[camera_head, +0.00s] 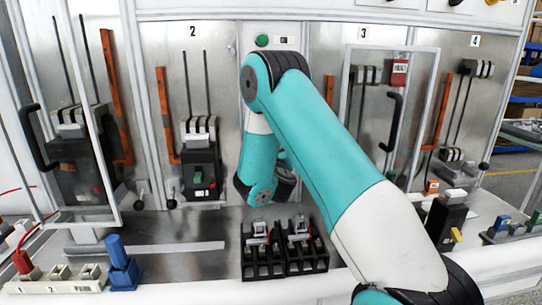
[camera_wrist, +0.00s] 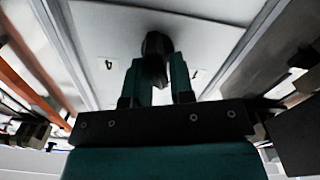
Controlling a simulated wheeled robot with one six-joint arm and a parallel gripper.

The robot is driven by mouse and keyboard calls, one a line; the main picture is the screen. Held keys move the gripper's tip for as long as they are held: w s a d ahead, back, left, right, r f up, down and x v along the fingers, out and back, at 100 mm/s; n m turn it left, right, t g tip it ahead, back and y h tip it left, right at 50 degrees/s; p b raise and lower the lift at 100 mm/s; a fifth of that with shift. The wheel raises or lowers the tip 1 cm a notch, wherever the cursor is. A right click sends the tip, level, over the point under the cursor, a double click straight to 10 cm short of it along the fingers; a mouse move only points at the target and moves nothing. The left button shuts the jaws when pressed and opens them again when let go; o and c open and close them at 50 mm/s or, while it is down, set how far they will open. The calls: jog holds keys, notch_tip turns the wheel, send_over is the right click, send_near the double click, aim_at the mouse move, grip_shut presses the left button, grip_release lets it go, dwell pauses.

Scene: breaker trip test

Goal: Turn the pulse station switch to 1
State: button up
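A black knob (camera_wrist: 156,48), which looks like the pulse station switch, stands on a pale plate (camera_wrist: 120,28) in the wrist view. A small dark mark, perhaps a 0, is left of it and another, perhaps a 1, is right of it. My gripper (camera_wrist: 158,76) has its two teal fingers on either side of the knob. They look close to its sides, but I cannot tell whether they press on it. In the head view my arm hides most of the middle panel and the knob; my gripper (camera_head: 286,184) shows only partly, facing the panel.
A small panel with a green button (camera_head: 262,41) is above my arm. Bays marked 2 and 3 flank the middle, with breakers and orange bars. A black terminal block (camera_head: 263,264) lies on the bench below my gripper. Open framed doors with black handles (camera_head: 394,121) stick out left and right.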

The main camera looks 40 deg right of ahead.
grip_shut()
jog(key=shift+n, duration=0.3)
jog(key=n+b, duration=0.1)
jog(key=n, duration=0.2)
jog(key=shift+w+a+f+n+b, duration=0.1)
jog(key=shift+a+f+n+b, duration=0.1)
jog(key=shift+n+b, duration=0.15)
jog(key=shift+a+f+n+b, duration=0.1)
jog(key=shift+n+b, duration=0.2)
jog(key=shift+n, duration=1.45)
jog(key=shift+o, duration=2.2)
grip_release()
